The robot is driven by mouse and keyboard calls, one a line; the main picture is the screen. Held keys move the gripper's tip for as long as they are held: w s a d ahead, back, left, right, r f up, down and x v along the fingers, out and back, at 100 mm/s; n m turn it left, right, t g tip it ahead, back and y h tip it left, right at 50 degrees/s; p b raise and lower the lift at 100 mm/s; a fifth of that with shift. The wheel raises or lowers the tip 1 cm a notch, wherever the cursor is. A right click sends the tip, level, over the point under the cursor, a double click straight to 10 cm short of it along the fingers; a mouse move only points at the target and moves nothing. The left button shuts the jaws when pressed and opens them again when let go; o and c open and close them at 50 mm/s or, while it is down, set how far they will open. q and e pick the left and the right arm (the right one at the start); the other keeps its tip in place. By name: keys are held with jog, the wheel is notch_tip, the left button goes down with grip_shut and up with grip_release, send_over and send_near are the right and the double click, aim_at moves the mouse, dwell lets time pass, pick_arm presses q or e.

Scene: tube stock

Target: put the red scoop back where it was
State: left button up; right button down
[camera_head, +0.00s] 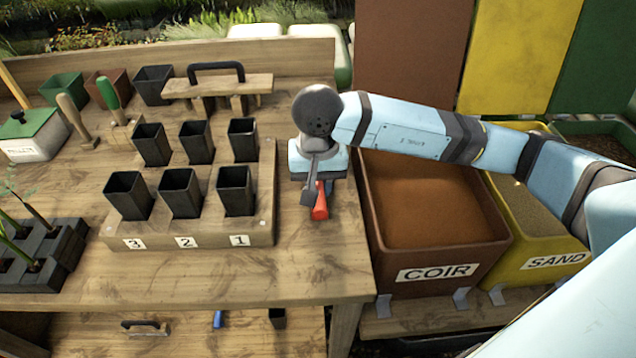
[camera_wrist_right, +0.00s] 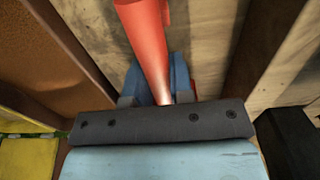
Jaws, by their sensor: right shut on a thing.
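The red scoop (camera_head: 320,204) is in my right gripper (camera_head: 315,183), over the right part of the wooden bench top, between the tray of black pots and the brown COIR bin. In the right wrist view the scoop's red handle (camera_wrist_right: 146,42) runs between the blue fingers of the right gripper (camera_wrist_right: 157,88), which is shut on it. I cannot tell whether the scoop touches the bench. My left gripper is not in view.
A wooden block (camera_head: 190,238) with several black pots, labelled 3, 2, 1, stands left of the gripper. The brown COIR bin (camera_head: 436,258) and yellow SAND bin (camera_head: 560,263) stand right of the bench (camera_head: 325,270).

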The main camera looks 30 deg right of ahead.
jog(key=shift+f, duration=0.15)
jog(key=c, duration=1)
grip_release()
notch_tip(320, 180, up, 12)
jog(key=shift+r+p, duration=0.2)
jog(key=shift+p, duration=0.25)
jog(key=shift+s, duration=0.1)
